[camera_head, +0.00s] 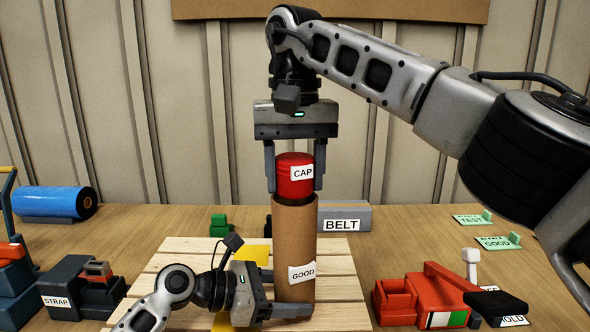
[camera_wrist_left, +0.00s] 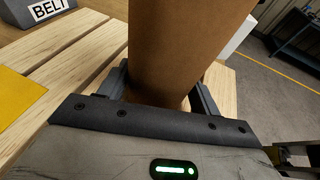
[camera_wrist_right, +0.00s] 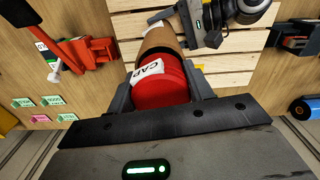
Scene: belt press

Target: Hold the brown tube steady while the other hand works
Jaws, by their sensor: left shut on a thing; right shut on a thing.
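The brown tube (camera_head: 295,242), labelled GOOD, stands upright on the slatted wooden pallet (camera_head: 345,262). My left gripper (camera_head: 290,310) is shut around the tube near its base; the tube fills its jaws in the left wrist view (camera_wrist_left: 175,70). The red cap (camera_head: 294,172), labelled CAP, is at the tube's top end. My right gripper (camera_head: 294,182) points down from above and is shut on the cap, one finger on each side. The right wrist view shows the red cap (camera_wrist_right: 160,85) in line with the tube; I cannot tell how far it is seated.
A grey BELT block (camera_head: 345,215) stands behind the tube. A red tool (camera_head: 420,298) lies right of the pallet, with TEST and GOOD cards (camera_head: 497,242) farther back. The STRAP device (camera_head: 85,288) and a blue roll (camera_head: 55,202) are at left. A yellow sheet (camera_head: 255,255) lies on the pallet.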

